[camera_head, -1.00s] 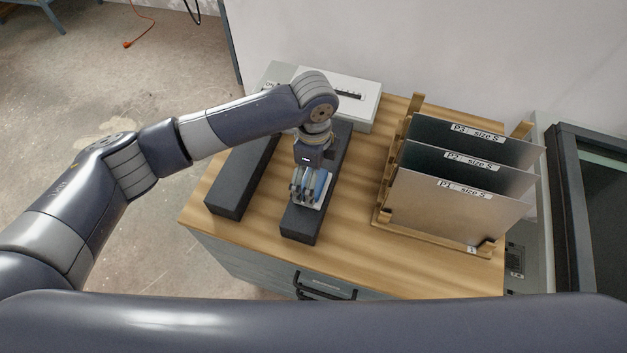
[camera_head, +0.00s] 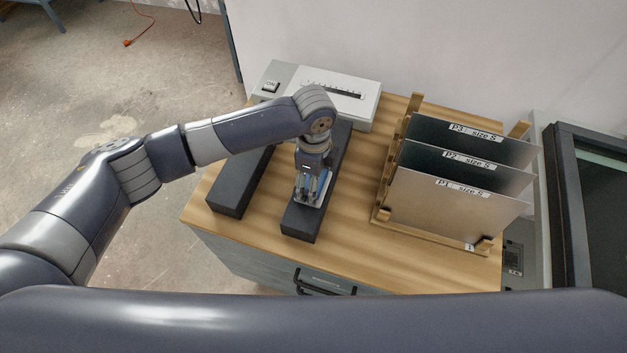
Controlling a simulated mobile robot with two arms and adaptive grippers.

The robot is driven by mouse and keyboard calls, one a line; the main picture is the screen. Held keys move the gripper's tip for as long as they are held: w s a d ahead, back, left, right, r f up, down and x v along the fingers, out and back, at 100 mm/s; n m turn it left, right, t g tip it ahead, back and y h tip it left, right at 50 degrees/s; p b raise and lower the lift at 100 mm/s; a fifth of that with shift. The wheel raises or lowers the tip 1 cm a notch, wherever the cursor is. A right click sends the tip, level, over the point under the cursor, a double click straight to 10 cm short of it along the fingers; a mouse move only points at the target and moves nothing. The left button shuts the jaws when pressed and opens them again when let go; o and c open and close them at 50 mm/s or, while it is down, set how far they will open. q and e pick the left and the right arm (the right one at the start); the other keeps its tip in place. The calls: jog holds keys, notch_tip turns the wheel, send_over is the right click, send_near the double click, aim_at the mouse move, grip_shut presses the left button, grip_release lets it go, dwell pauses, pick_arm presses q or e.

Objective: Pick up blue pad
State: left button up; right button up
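The blue pad (camera_head: 326,188), with a pale lower edge, is on the front part of the right-hand black block (camera_head: 300,223) on the wooden table top. My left gripper (camera_head: 311,196) points down over it, with its fingers drawn close together around the pad's upper part. The fingers hide much of the pad. The pad looks to be still at the block's top, and I cannot see a gap below it. My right gripper is not in view.
A second black block (camera_head: 232,193) lies to the left. A grey-white box with a switch (camera_head: 350,92) stands behind. A wooden rack (camera_head: 381,217) holds upright metal plates (camera_head: 445,212) at right. The table's front strip is clear.

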pick_arm(q)
jog(key=shift+s+f, duration=0.1)
jog(key=shift+r+b, duration=0.3)
notch_tip(320, 180, up, 2)
jog(key=shift+r+b, duration=0.1)
jog(key=shift+b, duration=0.35)
jog(key=s+d+b, duration=0.1)
jog(key=s+d, duration=0.1)
jog(key=s, duration=0.2)
jog(key=s+d+r+b, duration=0.1)
jog(key=s+d, duration=0.1)
jog(key=s, duration=0.3)
jog(key=s+d+r+b, duration=0.1)
jog(key=s+d, duration=0.1)
jog(key=s, duration=0.3)
jog(key=shift+s+d, duration=0.2)
jog(key=shift+d, duration=0.15)
